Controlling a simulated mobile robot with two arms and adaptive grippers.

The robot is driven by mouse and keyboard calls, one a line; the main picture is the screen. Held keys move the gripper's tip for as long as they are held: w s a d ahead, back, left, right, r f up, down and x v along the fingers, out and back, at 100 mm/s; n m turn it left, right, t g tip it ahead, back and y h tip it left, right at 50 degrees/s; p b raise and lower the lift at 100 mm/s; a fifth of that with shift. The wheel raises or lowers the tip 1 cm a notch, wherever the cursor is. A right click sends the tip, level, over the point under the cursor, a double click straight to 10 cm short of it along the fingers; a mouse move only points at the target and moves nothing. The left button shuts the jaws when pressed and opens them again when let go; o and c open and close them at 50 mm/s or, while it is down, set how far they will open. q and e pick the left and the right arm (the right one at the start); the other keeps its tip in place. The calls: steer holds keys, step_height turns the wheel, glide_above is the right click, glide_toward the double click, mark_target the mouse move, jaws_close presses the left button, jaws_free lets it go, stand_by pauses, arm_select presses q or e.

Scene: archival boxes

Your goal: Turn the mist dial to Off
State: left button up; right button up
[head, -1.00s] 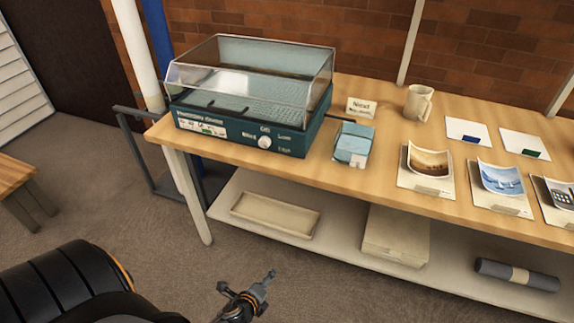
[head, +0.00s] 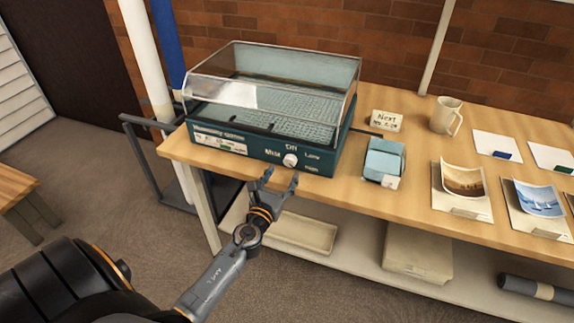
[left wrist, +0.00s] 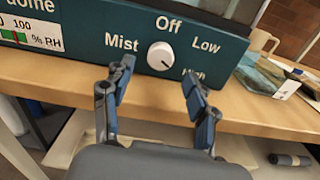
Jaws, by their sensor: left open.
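The mist dial is a round white knob (head: 290,160) on the front panel of a teal humidity chamber (head: 257,150) with a clear lid. In the left wrist view the knob (left wrist: 160,56) has Off printed above it, Low and High to its right and Mist to its left. A small mark seems to sit at its lower right, but I cannot read its setting surely. My left gripper (head: 279,181) is open and empty, just in front of the knob. Its two fingers (left wrist: 157,85) stand apart on either side below the knob, not visibly touching it. My right gripper is not in view.
The chamber stands at the left end of a wooden table (head: 410,190). Right of it are a pale blue packet (head: 383,160), a small sign (head: 386,121), a mug (head: 446,115) and photo cards (head: 462,180). Boxes (head: 418,252) lie on the shelf below.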

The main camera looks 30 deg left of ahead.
mark_target(289, 164)
arm_select(q)
steer(key=shift+x, duration=2.2)
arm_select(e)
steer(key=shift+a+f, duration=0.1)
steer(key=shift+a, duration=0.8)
arm_select(q)
steer(key=shift+c, duration=0.2)
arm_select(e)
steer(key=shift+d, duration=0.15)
arm_select(q)
steer(key=c, duration=1.1)
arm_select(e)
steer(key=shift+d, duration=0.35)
